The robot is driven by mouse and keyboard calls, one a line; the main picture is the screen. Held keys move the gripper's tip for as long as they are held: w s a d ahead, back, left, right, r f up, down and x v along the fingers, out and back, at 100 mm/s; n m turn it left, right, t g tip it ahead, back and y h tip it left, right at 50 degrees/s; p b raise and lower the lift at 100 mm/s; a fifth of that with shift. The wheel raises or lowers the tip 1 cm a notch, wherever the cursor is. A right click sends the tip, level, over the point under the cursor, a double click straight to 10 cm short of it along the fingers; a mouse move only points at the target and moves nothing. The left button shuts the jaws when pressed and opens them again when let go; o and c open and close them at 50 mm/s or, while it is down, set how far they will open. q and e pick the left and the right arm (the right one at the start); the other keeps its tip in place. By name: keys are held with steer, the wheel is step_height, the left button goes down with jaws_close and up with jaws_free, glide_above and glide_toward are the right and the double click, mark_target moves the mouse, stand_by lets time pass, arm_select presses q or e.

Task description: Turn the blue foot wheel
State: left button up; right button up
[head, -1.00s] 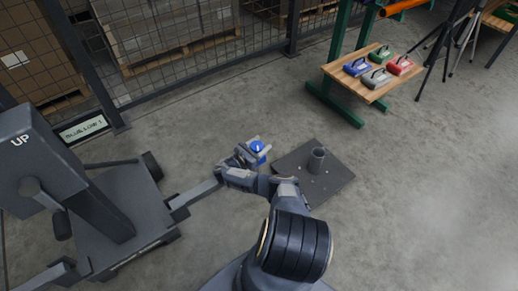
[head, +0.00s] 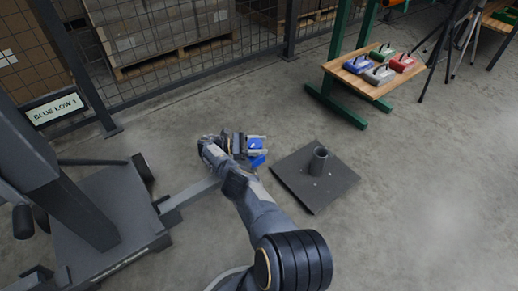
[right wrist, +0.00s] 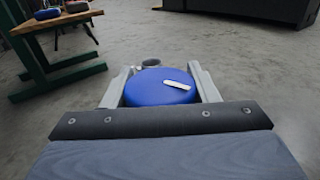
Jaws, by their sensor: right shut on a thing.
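The blue foot wheel (head: 256,144) sits low near the floor, at the end of a grey leg (head: 185,191) of the wheeled frame. My right gripper (head: 257,146) is at the wheel and shut on it. In the right wrist view the blue wheel (right wrist: 160,87) is a round disc with a pale bar mark on its top. The two grey fingers (right wrist: 164,88) stand on its left and right sides. The wheel's underside is hidden. My left gripper is not in view.
A dark floor plate (head: 330,185) with a grey tube (head: 318,161) lies right of the wheel. A bench (head: 345,75) holds several coloured boxes. A mesh fence (head: 190,80) runs behind, with a sign reading "BLUE LOW" (head: 57,108). The floor between is bare.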

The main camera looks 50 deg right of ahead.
steer(key=shift+d+r, duration=0.15)
steer(key=shift+r, duration=0.05)
stand_by(0.3)
steer(key=o, duration=1)
steer(key=shift+c, duration=0.2)
steer(key=shift+f, duration=0.1)
